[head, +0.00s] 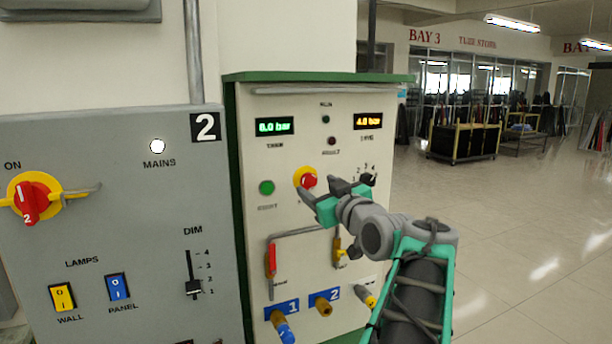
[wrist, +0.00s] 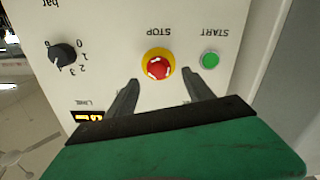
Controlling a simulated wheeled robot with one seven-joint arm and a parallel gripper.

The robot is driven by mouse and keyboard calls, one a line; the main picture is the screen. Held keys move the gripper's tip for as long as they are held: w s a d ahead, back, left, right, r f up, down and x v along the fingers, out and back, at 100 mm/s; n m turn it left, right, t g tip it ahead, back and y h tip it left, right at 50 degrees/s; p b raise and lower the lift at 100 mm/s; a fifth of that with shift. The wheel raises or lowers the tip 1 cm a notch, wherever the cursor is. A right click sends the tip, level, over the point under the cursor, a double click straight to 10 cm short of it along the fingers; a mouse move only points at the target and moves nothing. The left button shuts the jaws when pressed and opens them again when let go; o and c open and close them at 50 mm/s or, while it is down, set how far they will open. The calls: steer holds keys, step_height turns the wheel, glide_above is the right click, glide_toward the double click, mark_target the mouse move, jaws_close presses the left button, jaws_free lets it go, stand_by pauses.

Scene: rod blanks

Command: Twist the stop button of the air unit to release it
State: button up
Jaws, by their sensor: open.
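The air unit (head: 300,140) is a cream panel with a green top. Its stop button (head: 308,180) is a red knob on a yellow ring, partly hidden by my gripper in the head view. In the wrist view the stop button (wrist: 158,66) shows whole, upside down, under the label STOP. My gripper (head: 317,190) is open in front of the panel, close to the button. In the wrist view its two fingers (wrist: 158,86) point toward the button, one to each side and short of it. Nothing is between the fingers.
The green start button (head: 267,187) is left of the stop button. A black selector knob (wrist: 63,54) is on its other side. Red and yellow levers and numbered hose ports are below. A grey panel (head: 110,220) stands at left; open floor lies at right.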

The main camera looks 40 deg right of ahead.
mark_target(310, 181)
steer(key=p+x, duration=0.1)
steer(key=x, duration=0.4)
steer(key=shift+d, duration=0.15)
steer(key=shift+c, duration=0.3)
jaws_close()
